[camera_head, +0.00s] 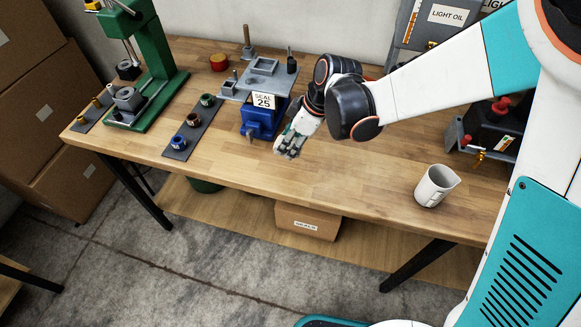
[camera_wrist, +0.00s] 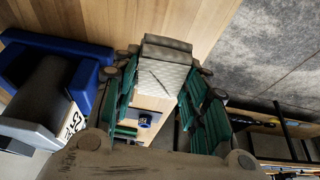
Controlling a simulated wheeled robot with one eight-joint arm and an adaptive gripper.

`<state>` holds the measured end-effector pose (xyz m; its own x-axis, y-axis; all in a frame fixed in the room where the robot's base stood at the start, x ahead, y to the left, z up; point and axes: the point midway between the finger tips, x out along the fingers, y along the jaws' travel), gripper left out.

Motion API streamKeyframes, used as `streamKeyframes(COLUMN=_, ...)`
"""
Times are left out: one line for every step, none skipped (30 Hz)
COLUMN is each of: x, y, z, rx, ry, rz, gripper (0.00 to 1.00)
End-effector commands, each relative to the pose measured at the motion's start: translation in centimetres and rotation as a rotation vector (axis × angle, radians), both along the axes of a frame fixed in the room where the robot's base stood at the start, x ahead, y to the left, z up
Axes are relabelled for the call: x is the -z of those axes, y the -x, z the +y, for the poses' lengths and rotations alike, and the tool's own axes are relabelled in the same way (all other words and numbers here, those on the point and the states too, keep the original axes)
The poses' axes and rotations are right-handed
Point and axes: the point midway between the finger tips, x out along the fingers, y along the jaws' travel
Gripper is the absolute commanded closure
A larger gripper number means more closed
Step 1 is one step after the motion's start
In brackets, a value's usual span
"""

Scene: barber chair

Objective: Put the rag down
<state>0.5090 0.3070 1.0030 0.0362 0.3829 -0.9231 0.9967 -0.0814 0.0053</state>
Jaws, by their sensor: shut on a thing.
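My gripper (camera_head: 290,146) is over the wooden workbench (camera_head: 330,178), just right of the blue vise (camera_head: 262,118). In the wrist view my gripper (camera_wrist: 155,82) has its green-lined fingers on both sides of a pale, textured piece that I take to be the rag (camera_wrist: 160,76). The fingers are shut on it. In the head view the rag is hard to tell apart from the fingers. I cannot tell whether it touches the bench.
A white mug (camera_head: 436,186) stands near the right front edge. A mat (camera_head: 194,128) with several small bushings lies left of the vise. A green press (camera_head: 148,75) stands at the back left. The bench front between vise and mug is clear.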

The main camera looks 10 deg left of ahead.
Motion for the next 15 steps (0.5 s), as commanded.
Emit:
streamKeyframes(x=1.6, y=0.0, z=0.0, rx=0.0, ry=0.0, rz=0.0, gripper=0.85)
streamKeyframes(x=2.1, y=0.0, z=0.0, rx=0.0, ry=0.0, rz=0.0, gripper=0.85)
streamKeyframes(x=2.7, y=0.0, z=0.0, rx=0.0, ry=0.0, rz=0.0, gripper=0.85)
streamKeyframes(x=3.1, y=0.0, z=0.0, rx=0.0, ry=0.0, rz=0.0, gripper=0.85)
streamKeyframes(x=3.5, y=0.0, z=0.0, rx=0.0, ry=0.0, rz=0.0, gripper=0.85)
streamKeyframes(x=3.8, y=0.0, z=0.0, rx=0.0, ry=0.0, rz=0.0, gripper=0.85)
streamKeyframes(x=4.0, y=0.0, z=0.0, rx=0.0, ry=0.0, rz=0.0, gripper=0.85)
streamKeyframes(x=4.1, y=0.0, z=0.0, rx=0.0, ry=0.0, rz=0.0, gripper=0.85)
streamKeyframes(x=4.2, y=0.0, z=0.0, rx=0.0, ry=0.0, rz=0.0, gripper=0.85)
streamKeyframes(x=4.3, y=0.0, z=0.0, rx=0.0, ry=0.0, rz=0.0, gripper=0.85)
streamKeyframes(x=4.4, y=0.0, z=0.0, rx=0.0, ry=0.0, rz=0.0, gripper=0.85)
streamKeyframes(x=4.6, y=0.0, z=0.0, rx=0.0, ry=0.0, rz=0.0, gripper=0.85)
streamKeyframes(x=4.8, y=0.0, z=0.0, rx=0.0, ry=0.0, rz=0.0, gripper=0.85)
streamKeyframes(x=5.1, y=0.0, z=0.0, rx=0.0, ry=0.0, rz=0.0, gripper=0.85)
streamKeyframes(x=5.6, y=0.0, z=0.0, rx=0.0, ry=0.0, rz=0.0, gripper=0.85)
